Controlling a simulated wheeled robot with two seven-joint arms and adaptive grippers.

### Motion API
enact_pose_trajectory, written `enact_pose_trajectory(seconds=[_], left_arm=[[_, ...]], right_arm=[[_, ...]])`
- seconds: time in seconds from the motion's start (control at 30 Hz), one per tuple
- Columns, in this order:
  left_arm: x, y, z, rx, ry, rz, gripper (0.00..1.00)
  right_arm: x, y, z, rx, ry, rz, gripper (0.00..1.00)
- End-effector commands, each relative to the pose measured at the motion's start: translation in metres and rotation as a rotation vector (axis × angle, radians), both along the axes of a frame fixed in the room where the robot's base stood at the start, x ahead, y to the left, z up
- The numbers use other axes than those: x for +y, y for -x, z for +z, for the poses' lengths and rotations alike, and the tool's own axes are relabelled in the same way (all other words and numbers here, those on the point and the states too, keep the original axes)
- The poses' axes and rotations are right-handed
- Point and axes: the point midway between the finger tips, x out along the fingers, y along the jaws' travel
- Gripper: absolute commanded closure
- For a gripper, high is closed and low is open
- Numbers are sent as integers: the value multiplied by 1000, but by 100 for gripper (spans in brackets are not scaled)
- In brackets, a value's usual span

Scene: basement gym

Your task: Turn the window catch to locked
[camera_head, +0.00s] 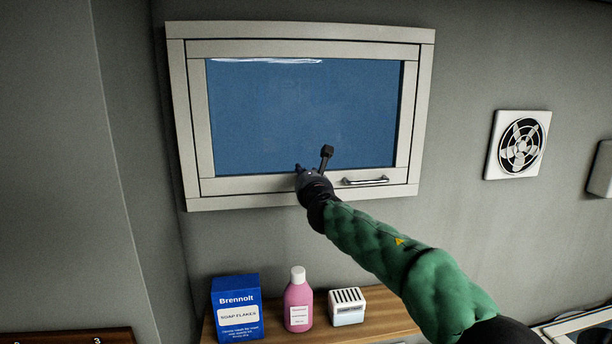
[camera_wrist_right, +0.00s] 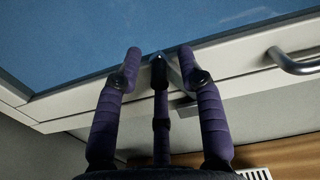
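The window (camera_head: 300,190) has a white frame around a blue pane and hangs on the grey wall. In the right wrist view the catch (camera_wrist_right: 174,74) shows as a grey lever between the fingers. My left gripper is not in view.
A metal bar handle (camera_head: 365,181) sits on the lower frame, right of the catch. Below, a wooden shelf (camera_head: 385,318) holds a blue soap flakes box (camera_head: 236,308), a pink bottle (camera_head: 298,302) and a white slotted box (camera_head: 347,308). A fan vent (camera_head: 518,145) is at the right.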

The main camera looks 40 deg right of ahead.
Motion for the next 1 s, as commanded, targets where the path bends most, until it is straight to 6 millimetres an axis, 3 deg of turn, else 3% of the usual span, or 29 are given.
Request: enact_pose_trajectory(seconds=[0.13, 0.3, 0.57, 1.0], left_arm=[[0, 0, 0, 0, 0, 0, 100], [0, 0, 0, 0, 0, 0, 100], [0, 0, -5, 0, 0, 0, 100], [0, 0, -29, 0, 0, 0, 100]], right_arm=[[0, 0, 0, 0, 0, 0, 61], [0, 0, 0, 0, 0, 0, 100], [-2, 2, 0, -24, -39, -3, 100], [-17, 10, 5, -205, -363, -5, 100]])
